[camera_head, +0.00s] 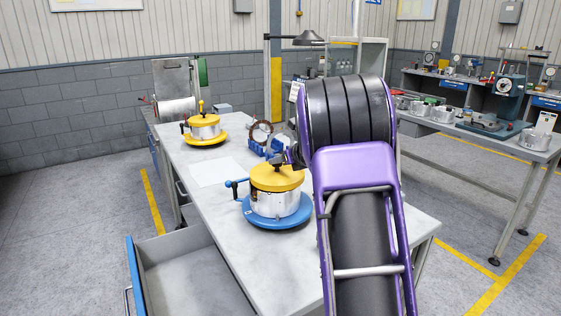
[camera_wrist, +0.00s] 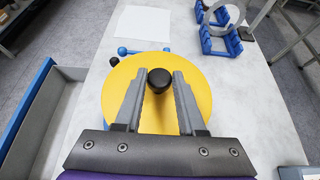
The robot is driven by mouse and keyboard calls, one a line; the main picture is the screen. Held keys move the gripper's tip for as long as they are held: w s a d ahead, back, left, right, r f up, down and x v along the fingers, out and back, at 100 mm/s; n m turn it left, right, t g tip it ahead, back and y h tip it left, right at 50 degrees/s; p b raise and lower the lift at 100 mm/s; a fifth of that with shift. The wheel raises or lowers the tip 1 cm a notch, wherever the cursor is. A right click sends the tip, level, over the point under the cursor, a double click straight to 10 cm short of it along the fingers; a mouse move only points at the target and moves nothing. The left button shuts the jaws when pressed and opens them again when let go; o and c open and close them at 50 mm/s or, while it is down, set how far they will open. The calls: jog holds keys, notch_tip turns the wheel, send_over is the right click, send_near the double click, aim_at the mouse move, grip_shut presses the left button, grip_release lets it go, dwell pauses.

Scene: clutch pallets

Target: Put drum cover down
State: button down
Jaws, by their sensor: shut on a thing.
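The drum cover (camera_head: 277,178) is a yellow disc at the top of a silver drum (camera_head: 274,203) on a round blue base (camera_head: 262,219). I cannot tell whether a thin gap lies between cover and drum. In the wrist view, the yellow cover (camera_wrist: 197,95) fills the middle and hides the drum below. My gripper (camera_wrist: 160,77) is shut on the cover's black knob (camera_wrist: 160,82), one finger on each side. In the head view, my gripper is above the cover, partly hidden by my purple arm.
A blue holder (camera_head: 256,147) and a white sheet (camera_head: 215,172) lie behind the near drum. A drawer (camera_head: 190,275) stands open at the left. The right front of the bench is clear.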

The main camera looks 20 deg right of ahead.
jog(key=shift+f, duration=0.2)
jog(key=shift+c, duration=2.3)
grip_release()
jog(key=shift+r, duration=0.1)
jog(key=shift+r, duration=0.2)
jog(key=v, duration=1.2)
